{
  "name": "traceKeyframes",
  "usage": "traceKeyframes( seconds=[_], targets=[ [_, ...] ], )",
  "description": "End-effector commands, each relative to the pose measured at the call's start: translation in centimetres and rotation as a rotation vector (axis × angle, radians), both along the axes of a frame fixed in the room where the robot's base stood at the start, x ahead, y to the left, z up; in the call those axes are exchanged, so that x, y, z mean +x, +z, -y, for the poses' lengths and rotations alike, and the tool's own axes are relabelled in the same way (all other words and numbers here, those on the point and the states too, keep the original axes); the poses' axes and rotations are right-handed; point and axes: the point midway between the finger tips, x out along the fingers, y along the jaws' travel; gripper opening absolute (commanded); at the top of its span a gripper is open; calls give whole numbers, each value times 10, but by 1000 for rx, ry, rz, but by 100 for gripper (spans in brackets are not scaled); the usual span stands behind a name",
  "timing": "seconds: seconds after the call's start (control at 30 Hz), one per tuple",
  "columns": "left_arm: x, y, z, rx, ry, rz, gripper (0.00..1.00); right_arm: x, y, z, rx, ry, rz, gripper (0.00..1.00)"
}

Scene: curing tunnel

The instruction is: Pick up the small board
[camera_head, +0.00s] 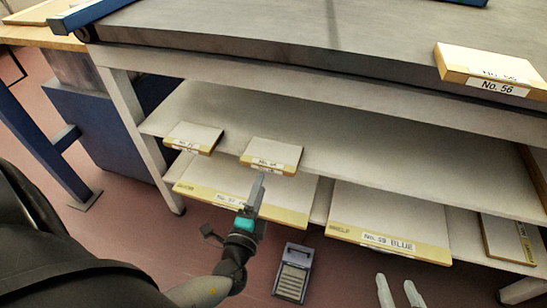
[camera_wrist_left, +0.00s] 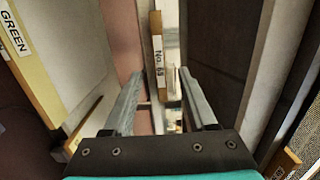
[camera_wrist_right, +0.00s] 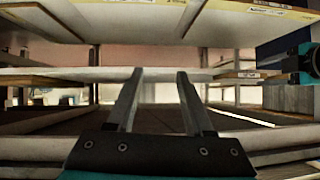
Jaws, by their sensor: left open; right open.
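Two small pale boards with yellow, labelled front edges lie on the middle shelf: one at the left (camera_head: 193,136) and one to its right (camera_head: 273,153). I cannot tell which one the task means. My left gripper (camera_head: 259,186) is open and empty, its fingertips just in front of the right small board's edge and partly overlapping it in the head view. In the left wrist view a narrow yellow board edge with a "No. 68" label (camera_wrist_left: 158,55) lies ahead, between the fingers. My right gripper (camera_head: 399,291) is open and empty, low in front of the bottom shelf.
Larger boards (camera_head: 240,196) and "No. 59 BLUE" (camera_head: 388,222) lie on the lower shelf. A "No. 56" board (camera_head: 492,68) sits on the top surface (camera_head: 300,30). A grey box-like object (camera_head: 293,272) stands on the floor. The middle shelf (camera_head: 390,155) is clear to the right.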

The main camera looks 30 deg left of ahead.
Motion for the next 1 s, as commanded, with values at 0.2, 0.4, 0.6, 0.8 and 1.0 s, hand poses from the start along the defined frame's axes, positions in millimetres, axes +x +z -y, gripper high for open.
traceKeyframes(
  seconds=[0.2,0.4,0.6,0.8,1.0],
  targets=[
    [23,-1,-7,-1,1,-1,57,2,1,-7,34,6,60,52],
    [34,-1,-9,-1,2,1,57,3,3,-12,54,8,95,52],
    [57,-1,-13,-2,2,1,57,4,6,-21,104,12,178,52],
    [74,-1,-18,-2,1,-2,57,4,11,-26,138,12,234,52],
    [76,-1,-19,-1,1,-2,57,4,13,-26,144,12,243,52]
  ],
)
